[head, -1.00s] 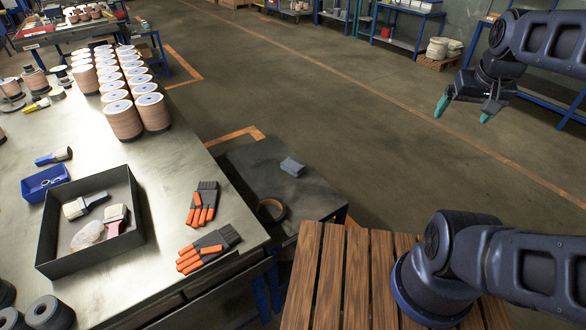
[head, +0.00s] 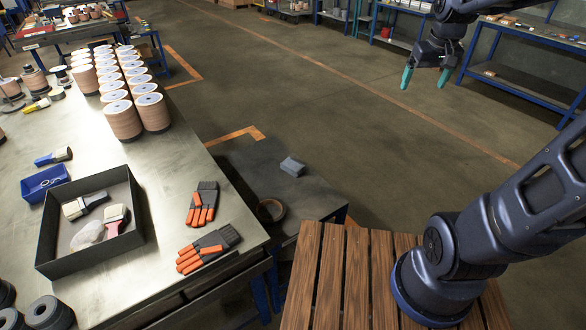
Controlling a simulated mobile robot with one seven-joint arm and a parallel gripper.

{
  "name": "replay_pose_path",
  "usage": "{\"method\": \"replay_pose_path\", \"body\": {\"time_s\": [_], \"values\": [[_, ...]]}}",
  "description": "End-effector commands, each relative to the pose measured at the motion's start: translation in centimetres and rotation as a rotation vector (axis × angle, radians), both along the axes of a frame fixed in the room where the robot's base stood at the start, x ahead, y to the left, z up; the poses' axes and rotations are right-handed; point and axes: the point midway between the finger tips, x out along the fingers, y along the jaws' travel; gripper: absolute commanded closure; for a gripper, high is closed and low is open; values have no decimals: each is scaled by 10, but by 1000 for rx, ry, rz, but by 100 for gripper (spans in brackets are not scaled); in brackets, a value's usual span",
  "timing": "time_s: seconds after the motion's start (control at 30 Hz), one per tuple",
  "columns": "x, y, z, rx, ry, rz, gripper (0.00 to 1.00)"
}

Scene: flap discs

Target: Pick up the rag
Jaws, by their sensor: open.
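A pale, crumpled piece that looks like a rag (head: 87,236) lies in the black tray (head: 140,218) on the metal workbench, beside two brushes (head: 112,222). A small grey folded or block-like piece (head: 292,166) lies on the lower dark table (head: 310,195); I cannot tell whether it is cloth or a sponge. My gripper (head: 425,78) is at the upper right, high and far from both. Its teal fingertips are apart and nothing is between them.
Several stacks of discs (head: 122,119) stand behind the tray. A blue box (head: 45,180) touches the tray's left side. A round dark bowl or roll (head: 270,210) is on the lower table. Open floor lies beyond.

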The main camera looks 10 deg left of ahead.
Motion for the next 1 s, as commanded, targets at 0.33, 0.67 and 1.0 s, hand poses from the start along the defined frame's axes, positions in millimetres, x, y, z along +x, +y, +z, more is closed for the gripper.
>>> {"method": "replay_pose_path", "body": {"time_s": [0.33, 0.67, 1.0], "values": [[81, 62, -31, -38, 75, 147, 11], [144, 133, -83, -73, 142, 284, 11], [192, 215, -158, -115, 208, 428, 11]]}}
